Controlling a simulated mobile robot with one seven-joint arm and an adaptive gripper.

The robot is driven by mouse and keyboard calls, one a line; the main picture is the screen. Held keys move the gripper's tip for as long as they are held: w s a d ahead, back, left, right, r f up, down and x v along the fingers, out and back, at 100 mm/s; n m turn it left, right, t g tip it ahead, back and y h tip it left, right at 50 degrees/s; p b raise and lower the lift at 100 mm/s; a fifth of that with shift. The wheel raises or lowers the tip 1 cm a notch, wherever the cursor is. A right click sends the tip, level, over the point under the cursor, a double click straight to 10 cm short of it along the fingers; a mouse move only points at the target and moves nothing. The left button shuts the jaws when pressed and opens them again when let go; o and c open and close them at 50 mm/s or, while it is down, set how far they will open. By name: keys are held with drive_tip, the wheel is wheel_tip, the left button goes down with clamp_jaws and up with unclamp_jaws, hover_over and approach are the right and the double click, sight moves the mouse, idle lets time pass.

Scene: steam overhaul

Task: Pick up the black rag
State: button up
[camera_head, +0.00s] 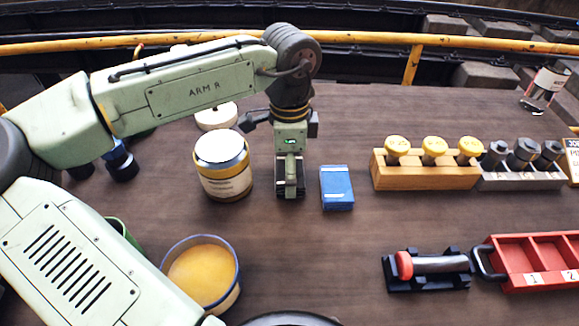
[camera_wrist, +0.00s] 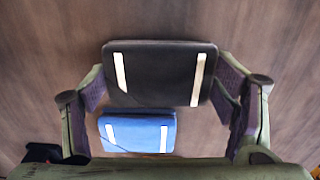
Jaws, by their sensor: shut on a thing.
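The black rag (camera_wrist: 148,76) is a folded dark pad with two white stripes, held between the two fingers of my gripper (camera_wrist: 160,90) in the wrist view. It looks larger than the blue pad, so it seems raised above the table; the height is hard to tell. In the head view my gripper (camera_head: 290,182) points down with the black rag (camera_head: 290,190) mostly hidden by the fingers. My gripper is shut on its sides.
A blue folded pad (camera_head: 337,188) lies close to the right of my gripper. A labelled jar (camera_head: 223,180) stands close on the left. A bowl of yellow stuff (camera_head: 203,275), a wooden block with yellow-topped pieces (camera_head: 425,175) and a red tray (camera_head: 535,280) stand around.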

drive_tip(key=shift+r+p, duration=0.4)
drive_tip(key=shift+r, duration=0.3)
drive_tip(key=shift+s+r, duration=0.55)
drive_tip(key=shift+r, duration=0.15)
drive_tip(key=s+a, duration=0.1)
drive_tip(key=s, duration=0.4)
drive_tip(key=s+r, duration=0.1)
drive_tip(key=s, duration=0.4)
drive_tip(key=s+a, duration=0.1)
drive_tip(key=s, duration=0.3)
drive_tip(key=shift+s+a+r, duration=0.2)
drive_tip(key=shift+s+a, duration=0.1)
drive_tip(key=shift+s, duration=0.1)
